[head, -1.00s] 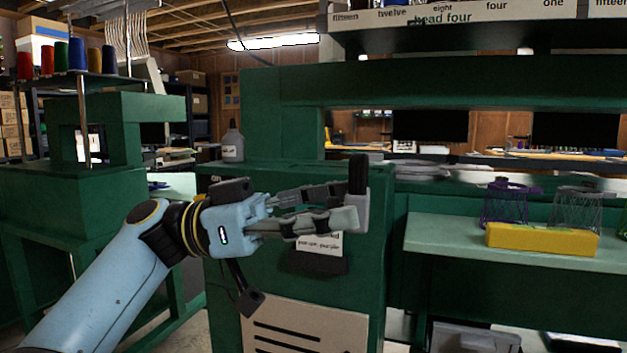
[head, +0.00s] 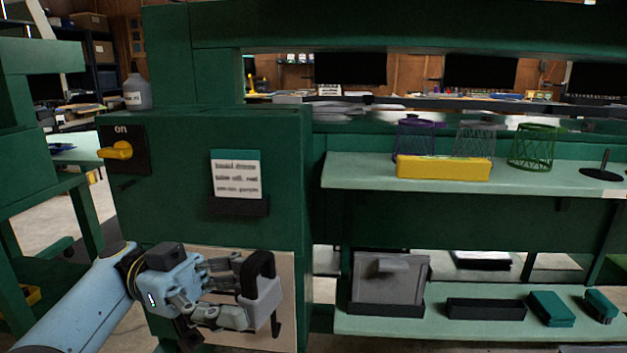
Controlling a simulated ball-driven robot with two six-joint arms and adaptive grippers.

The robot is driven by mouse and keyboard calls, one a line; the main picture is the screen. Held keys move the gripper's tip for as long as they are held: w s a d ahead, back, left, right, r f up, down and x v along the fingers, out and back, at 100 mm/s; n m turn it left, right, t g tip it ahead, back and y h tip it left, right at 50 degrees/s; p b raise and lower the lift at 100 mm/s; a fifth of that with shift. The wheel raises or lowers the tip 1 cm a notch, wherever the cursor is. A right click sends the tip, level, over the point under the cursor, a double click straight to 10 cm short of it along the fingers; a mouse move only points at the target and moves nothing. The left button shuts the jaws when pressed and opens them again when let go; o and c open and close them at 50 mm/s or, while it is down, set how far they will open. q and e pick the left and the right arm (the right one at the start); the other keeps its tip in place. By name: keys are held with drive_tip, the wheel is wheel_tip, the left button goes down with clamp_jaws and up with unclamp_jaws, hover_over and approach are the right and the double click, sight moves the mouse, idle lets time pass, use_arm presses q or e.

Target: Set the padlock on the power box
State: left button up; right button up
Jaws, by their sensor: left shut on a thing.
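The padlock (head: 264,302), with a light grey body and a thick black shackle, is in my left gripper (head: 241,292). The gripper is shut on its body, with the shackle upward. The power box (head: 138,166) appears to be the dark plate marked "on" with a yellow switch handle (head: 116,150), on the green cabinet's front at the left. The handle points sideways to the left. The padlock is apart from it, lower and to the right, in front of a cream panel (head: 288,262). My right gripper is not in view.
A note card (head: 238,180) above a dark ledge is on the green cabinet (head: 180,215). A grey bottle (head: 137,92) stands on top. At right, a shelf (head: 350,183) holds a yellow block (head: 443,168) and wire baskets (head: 532,147); trays are below.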

use_arm(q)
drive_tip(key=s+a+f+n+t, duration=0.4)
drive_tip(key=n+t, duration=0.4)
drive_tip(key=t, duration=0.6)
drive_tip(key=w+a+r+n+t+y, duration=0.6)
drive_tip(key=a+r+n+t+y, duration=0.2)
drive_tip(key=r+t, duration=0.3)
drive_tip(key=shift+w+a+r+n+t+y, duration=0.2)
drive_tip(key=shift+w+r+n+t+y, duration=0.1)
drive_tip(key=shift+w+t+y, duration=0.15)
